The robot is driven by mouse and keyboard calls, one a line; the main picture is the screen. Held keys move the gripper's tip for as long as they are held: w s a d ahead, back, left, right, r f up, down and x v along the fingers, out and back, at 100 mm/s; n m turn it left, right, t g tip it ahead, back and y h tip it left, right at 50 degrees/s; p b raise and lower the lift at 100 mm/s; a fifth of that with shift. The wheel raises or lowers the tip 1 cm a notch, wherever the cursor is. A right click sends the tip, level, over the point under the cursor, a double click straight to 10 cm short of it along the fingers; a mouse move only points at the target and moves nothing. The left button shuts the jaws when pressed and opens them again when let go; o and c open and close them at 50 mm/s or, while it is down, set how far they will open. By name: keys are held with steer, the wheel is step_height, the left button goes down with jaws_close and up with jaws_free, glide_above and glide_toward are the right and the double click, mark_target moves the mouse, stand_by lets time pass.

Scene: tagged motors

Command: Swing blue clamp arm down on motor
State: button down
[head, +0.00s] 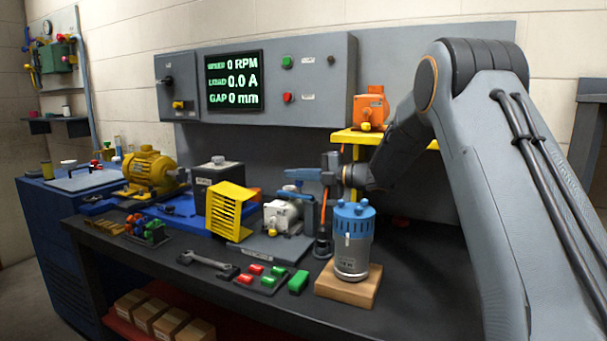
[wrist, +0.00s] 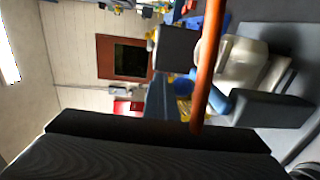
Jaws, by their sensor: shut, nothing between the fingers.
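The light grey motor (head: 281,214) sits on a dark fixture plate on the bench, with a yellow knob at its front. The blue clamp arm (head: 300,174) is raised above the motor, clear of its top. My gripper (head: 328,170) is shut and empty, just right of the blue arm; whether they touch cannot be told. In the wrist view the motor (wrist: 240,62) shows at upper right, and a blue part (wrist: 218,102) lies beside it, partly hidden by dark parts.
An orange rod (head: 323,212) rises close to my gripper and crosses the wrist view (wrist: 209,60). A blue-topped grey cylinder (head: 353,240) stands on a wooden block at right. A yellow slotted guard (head: 231,211) is left of the motor. Red and green blocks (head: 263,275) lie in front.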

steer(key=shift+a+f, duration=0.2)
steer(key=shift+f, duration=0.3)
steer(key=shift+a+f, duration=0.15)
steer(key=shift+f, duration=0.35)
steer(key=shift+d, duration=0.1)
steer(key=r+b+v, duration=0.1)
steer(key=v, duration=0.7)
steer(key=shift+r, duration=0.35)
steer(key=shift+w, duration=0.15)
